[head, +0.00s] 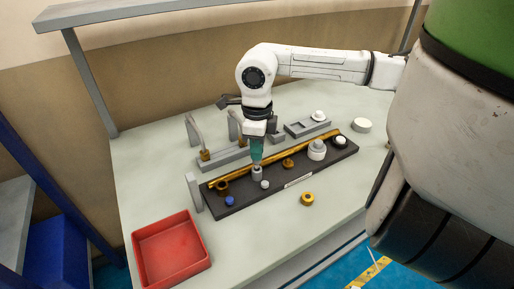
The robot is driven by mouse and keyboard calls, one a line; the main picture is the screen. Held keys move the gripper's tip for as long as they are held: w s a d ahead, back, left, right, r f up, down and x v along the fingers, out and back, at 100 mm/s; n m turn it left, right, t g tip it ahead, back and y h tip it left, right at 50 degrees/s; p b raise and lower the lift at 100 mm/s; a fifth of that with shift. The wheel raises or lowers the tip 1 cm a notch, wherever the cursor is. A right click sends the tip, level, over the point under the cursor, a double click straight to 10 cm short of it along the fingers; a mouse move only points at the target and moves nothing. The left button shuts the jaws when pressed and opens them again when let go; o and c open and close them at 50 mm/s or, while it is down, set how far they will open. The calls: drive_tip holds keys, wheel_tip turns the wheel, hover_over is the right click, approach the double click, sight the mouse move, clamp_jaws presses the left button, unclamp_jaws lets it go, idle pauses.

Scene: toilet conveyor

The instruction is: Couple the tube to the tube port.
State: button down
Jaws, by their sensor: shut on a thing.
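My gripper (257,160) points straight down over the long black board (238,205), its teal fingers shut on a short grey cylinder, apparently the tube (257,174). The tube looks upright, close to the board's middle-left part. I cannot tell whether its lower end touches or sits in anything. The tube port cannot be told apart for certain among the small fittings. The fingers hide the tube's top.
A gold bar (315,145) runs along the board behind the tube. White fittings (317,151) stand at its right. Grey racks with upright bent pipes (193,132) stand behind. The front table is mostly clear.

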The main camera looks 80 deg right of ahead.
drive_tip(key=shift+f+b, duration=1.2)
drive_tip(key=shift+b, duration=0.1)
drive_tip(key=shift+r, duration=0.1)
drive_tip(key=shift+r+p, duration=0.55)
drive_tip(key=shift+r, duration=0.7)
drive_tip(key=shift+b, duration=1.15)
idle(1.3)
drive_tip(key=shift+f+b, duration=1.5)
drive_tip(key=shift+b, duration=0.25)
drive_tip(key=c, duration=1.1)
unclamp_jaws()
wheel_tip(320, 180, up, 11)
drive_tip(key=shift+f, duration=0.1)
